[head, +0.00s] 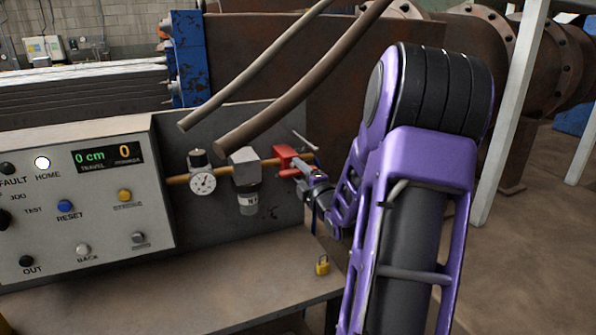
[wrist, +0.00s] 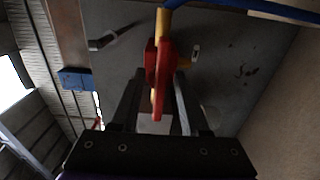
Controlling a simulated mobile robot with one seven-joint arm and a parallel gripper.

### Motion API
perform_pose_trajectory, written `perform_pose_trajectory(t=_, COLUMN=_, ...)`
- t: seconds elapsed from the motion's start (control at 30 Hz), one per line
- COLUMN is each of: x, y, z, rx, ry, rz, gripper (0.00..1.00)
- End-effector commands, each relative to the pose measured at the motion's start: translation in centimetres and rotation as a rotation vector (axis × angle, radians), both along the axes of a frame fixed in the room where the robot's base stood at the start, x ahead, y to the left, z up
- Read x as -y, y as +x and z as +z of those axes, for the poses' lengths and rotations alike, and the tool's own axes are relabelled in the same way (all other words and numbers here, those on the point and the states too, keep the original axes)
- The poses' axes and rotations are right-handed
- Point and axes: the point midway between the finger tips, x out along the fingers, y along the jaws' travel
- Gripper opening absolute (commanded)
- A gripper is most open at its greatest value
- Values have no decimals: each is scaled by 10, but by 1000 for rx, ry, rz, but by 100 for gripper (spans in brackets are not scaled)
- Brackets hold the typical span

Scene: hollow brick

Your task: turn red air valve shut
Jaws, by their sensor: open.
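The red air valve (head: 287,158) sits on a brass pipe on the grey back panel, right of the filter unit. My gripper (head: 303,172) is at the valve's right side, partly hidden by my purple arm. In the wrist view the red valve part (wrist: 165,78) shows narrow and upright, between the two fingers of my gripper (wrist: 157,84). The fingers are open, one on each side of it. I cannot tell whether either finger touches it.
A pressure gauge (head: 202,183) and a filter unit (head: 246,168) are on the same pipe to the left. A control box (head: 90,235) with buttons stands further left. A yellow padlock (head: 322,266) is on the bench (head: 225,275) below. Two hoses (head: 290,85) slant overhead.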

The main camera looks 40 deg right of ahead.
Motion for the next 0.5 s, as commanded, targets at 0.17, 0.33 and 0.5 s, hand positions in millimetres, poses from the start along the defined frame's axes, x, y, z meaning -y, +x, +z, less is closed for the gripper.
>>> perform_pose_trajectory(t=0.17, x=0, y=0, z=0, rx=0, ry=0, rz=0, gripper=27)
perform_pose_trajectory(t=0.33, x=0, y=0, z=0, rx=0, ry=0, rz=0, gripper=0)
perform_pose_trajectory(t=0.5, x=0, y=0, z=0, rx=0, ry=0, rz=0, gripper=0)
